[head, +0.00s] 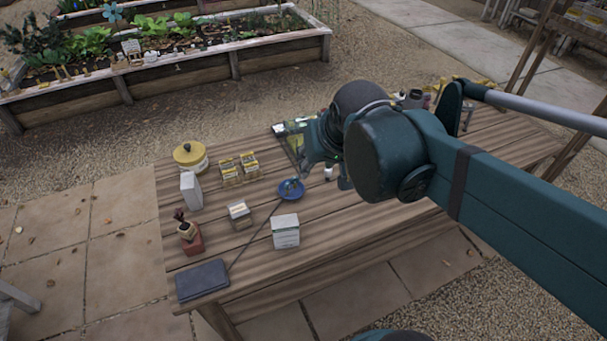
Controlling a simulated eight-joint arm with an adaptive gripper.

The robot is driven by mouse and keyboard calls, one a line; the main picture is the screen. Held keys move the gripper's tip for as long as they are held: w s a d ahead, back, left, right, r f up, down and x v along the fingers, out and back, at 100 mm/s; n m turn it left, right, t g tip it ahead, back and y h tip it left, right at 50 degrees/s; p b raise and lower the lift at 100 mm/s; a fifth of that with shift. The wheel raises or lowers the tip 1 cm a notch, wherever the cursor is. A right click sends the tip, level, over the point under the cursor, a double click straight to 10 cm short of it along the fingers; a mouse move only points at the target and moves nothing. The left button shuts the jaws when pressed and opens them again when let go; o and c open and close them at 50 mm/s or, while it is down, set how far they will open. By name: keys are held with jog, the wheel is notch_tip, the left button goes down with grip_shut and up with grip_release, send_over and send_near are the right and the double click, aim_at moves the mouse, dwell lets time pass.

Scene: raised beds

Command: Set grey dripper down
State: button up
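My gripper (322,172) hangs low over the middle of the wooden table (350,222), just right of a small blue dish (291,191). My own wrist and arm hide much of it, so I cannot see whether its fingers are apart or hold something. A small white item (328,174) shows by the fingers; I cannot tell whether it is held or stands on the table. I cannot pick out the grey dripper for sure. Something small and dark lies in or over the blue dish.
Left of the dish stand a yellow-lidded tub (190,156), a white box (191,190), small seed boxes (239,215) and a reddish pot (190,238). A white carton (286,231) and a dark flat case (202,280) are nearer. Bare planks lie right of the carton.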

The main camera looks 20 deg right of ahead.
jog(key=s+a+f+n+t, duration=0.1)
jog(key=s+a+n, duration=0.1)
jog(key=s+a, duration=0.2)
jog(key=shift+s+f+y, duration=0.25)
jog(key=shift+s+y, duration=0.05)
